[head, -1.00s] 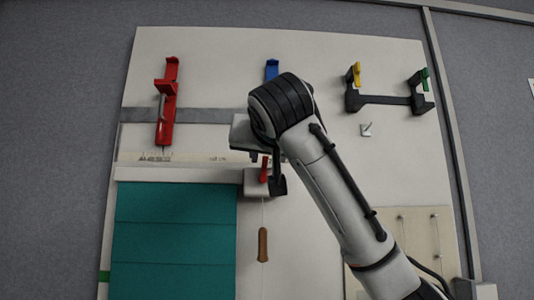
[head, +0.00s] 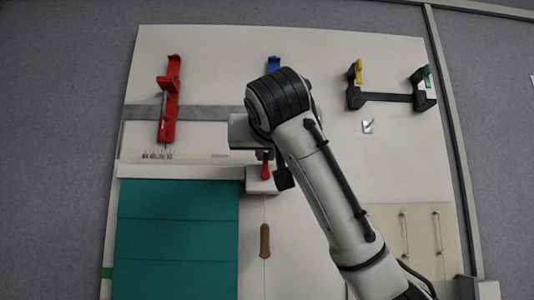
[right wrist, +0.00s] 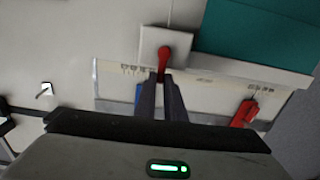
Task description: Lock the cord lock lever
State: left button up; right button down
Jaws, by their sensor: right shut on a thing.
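The cord lock is a small white box (head: 262,186) beside the top right corner of the teal blind, with a short red lever (head: 265,172) on its front. In the right wrist view, which is upside down, the box (right wrist: 150,42) and the lever's rounded end (right wrist: 176,50) show clearly. My right gripper (right wrist: 162,84) is shut on the lever's narrow end, its two dark fingers close on either side. In the head view the fingers are mostly hidden behind my wrist. The cord hangs below the box with a brown wooden pull (head: 265,241). My left gripper is not in view.
A teal blind (head: 178,240) hangs left of the cord. A red latch (head: 170,100) is upper left and a blue part (head: 273,65) top middle. A black bar with yellow (head: 358,70) and green (head: 427,76) levers is upper right. A small hook (head: 367,126) sits below it.

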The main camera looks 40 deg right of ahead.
jog(key=c, duration=1.8)
grip_release()
jog(key=shift+c, duration=0.2)
jog(key=shift+s+a, duration=0.1)
jog(key=b+v, duration=0.5)
jog(key=v, duration=0.5)
